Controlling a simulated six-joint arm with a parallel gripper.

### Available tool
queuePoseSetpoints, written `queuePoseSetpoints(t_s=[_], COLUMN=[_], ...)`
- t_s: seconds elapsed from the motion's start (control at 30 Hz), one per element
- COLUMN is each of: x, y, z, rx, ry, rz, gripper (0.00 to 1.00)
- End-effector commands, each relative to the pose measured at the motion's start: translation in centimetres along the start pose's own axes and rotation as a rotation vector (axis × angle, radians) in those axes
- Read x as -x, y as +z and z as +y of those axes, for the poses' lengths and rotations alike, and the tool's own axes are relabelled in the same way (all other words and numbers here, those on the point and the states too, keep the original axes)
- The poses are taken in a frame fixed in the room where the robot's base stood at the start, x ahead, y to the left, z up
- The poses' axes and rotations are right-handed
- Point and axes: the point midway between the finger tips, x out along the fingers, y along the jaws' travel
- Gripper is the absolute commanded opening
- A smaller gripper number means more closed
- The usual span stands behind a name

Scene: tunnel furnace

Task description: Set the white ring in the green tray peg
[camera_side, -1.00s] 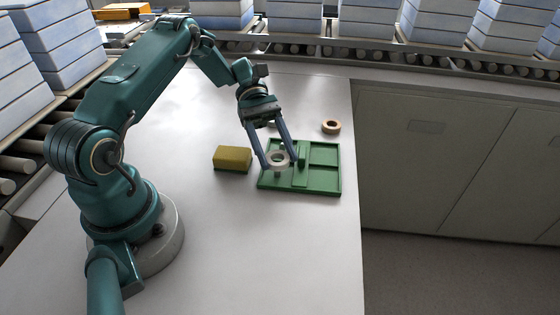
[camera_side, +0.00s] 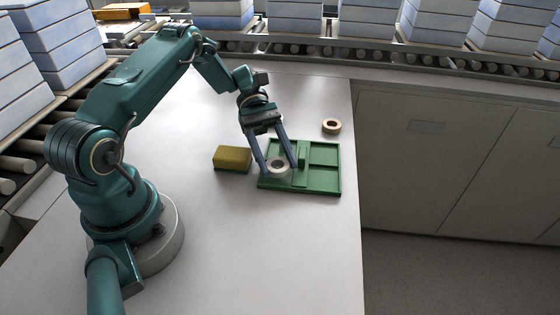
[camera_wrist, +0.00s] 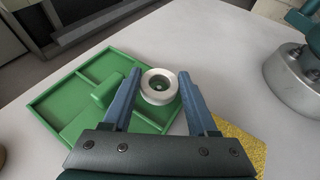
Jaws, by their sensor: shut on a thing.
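The white ring (camera_side: 278,167) is held between the two fingers of my gripper (camera_side: 279,168), over the left part of the green tray (camera_side: 322,182). In the wrist view the white ring (camera_wrist: 149,91) lies flat between my gripper's fingertips (camera_wrist: 158,84). I cannot tell how far down the peg the ring sits. The green tray (camera_wrist: 62,100) has low walls, dividers and a raised green block.
A yellow block (camera_side: 232,158) lies just left of the tray. A tan ring (camera_side: 331,127) lies on the table behind the tray. The table's right edge is close to the tray. A roller conveyor with stacked boxes runs along the back. The front of the table is clear.

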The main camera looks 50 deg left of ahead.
Motion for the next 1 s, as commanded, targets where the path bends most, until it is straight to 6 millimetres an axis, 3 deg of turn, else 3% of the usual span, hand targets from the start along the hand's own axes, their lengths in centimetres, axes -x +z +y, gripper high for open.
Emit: queuePoseSetpoints(t_s=[1.0], x=[-0.25], y=[-0.71], z=[0.01], rx=[0.0], ry=[0.0], rz=[0.0], gripper=[0.05])
